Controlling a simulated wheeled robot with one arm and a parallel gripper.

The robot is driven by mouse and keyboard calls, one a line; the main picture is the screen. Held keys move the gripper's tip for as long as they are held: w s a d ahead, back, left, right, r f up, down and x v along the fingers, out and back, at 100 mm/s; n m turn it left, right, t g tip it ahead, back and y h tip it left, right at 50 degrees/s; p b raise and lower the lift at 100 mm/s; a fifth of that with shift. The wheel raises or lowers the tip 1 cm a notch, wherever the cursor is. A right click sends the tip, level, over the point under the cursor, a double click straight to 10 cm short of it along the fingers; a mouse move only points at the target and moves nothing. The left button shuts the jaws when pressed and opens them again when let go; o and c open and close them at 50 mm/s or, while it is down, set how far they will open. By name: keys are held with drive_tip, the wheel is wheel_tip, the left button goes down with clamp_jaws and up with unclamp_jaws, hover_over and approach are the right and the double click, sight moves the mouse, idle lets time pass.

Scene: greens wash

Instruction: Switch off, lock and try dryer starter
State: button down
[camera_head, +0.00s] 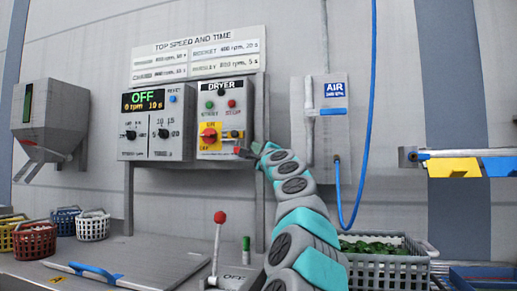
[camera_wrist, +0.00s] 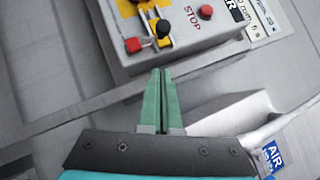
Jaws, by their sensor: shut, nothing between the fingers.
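The dryer starter box (camera_head: 213,153) hangs on the wall panel under a DRYER label. A red rotary switch (camera_head: 208,133) sits on a yellow plate at its lower left; I cannot read its position. A green button (camera_head: 209,105) and a red STOP button (camera_head: 232,104) sit above; STOP also shows in the wrist view (camera_wrist: 205,12). A small red block, perhaps a padlock (camera_wrist: 133,45), is at the box's lower right corner. My gripper (camera_wrist: 161,72) is shut and empty, just off the box's right side, apart from the red block.
A speed and time panel (camera_head: 156,148) reading OFF is left of the starter. A grey AIR box (camera_head: 320,145) with a blue hose (camera_head: 365,120) is to the right. A red-knobbed lever (camera_head: 219,218) stands on the counter, near a crate of greens (camera_head: 385,272).

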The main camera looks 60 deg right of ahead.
drive_tip(key=w+d+r+p, duration=0.1)
drive_tip(key=w+r+p, duration=0.1)
drive_tip(key=w, duration=0.4)
drive_tip(key=shift+w+d+r, duration=0.15)
drive_tip(key=shift+r, duration=0.3)
drive_tip(key=shift+w, duration=0.1)
